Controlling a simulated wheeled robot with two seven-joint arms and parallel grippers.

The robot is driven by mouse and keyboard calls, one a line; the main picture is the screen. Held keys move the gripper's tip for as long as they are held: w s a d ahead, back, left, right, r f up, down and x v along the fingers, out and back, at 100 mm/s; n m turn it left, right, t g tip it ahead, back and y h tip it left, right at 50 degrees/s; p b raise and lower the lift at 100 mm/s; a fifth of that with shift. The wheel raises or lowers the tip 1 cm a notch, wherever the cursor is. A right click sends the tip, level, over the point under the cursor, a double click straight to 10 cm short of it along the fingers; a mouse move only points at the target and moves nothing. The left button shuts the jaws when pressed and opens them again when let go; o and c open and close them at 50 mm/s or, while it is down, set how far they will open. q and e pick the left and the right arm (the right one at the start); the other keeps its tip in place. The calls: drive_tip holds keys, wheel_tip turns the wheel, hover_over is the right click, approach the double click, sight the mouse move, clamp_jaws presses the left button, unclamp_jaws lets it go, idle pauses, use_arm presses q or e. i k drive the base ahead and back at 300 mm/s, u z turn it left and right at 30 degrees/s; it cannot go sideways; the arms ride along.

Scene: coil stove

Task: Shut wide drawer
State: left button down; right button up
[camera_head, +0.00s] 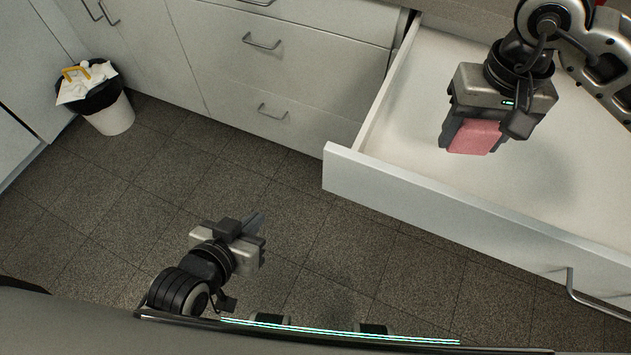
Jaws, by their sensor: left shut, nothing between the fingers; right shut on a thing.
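The wide drawer (450,212) is white and stands pulled out at the right, its front panel facing me. Its bare inner floor (400,125) shows. Its metal handle (590,297) is partly cut off at the right edge. My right gripper (474,140) is over the drawer's inside and is shut on a pink block (475,137). My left gripper (254,226) is low at the front, over the floor, left of the drawer front and apart from it. It is shut and empty.
White cabinets with shut drawers (265,72) line the back. A white bin (112,115) with a black liner and rubbish stands at the far left. The dark tiled floor (170,190) between the bin and the drawer is clear.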

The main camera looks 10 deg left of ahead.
sight(554, 204)
drive_tip(key=u, duration=0.8)
drive_tip(key=k, duration=0.6)
drive_tip(key=z, duration=1.15)
drive_tip(key=i, duration=0.4)
drive_tip(key=u, duration=0.15)
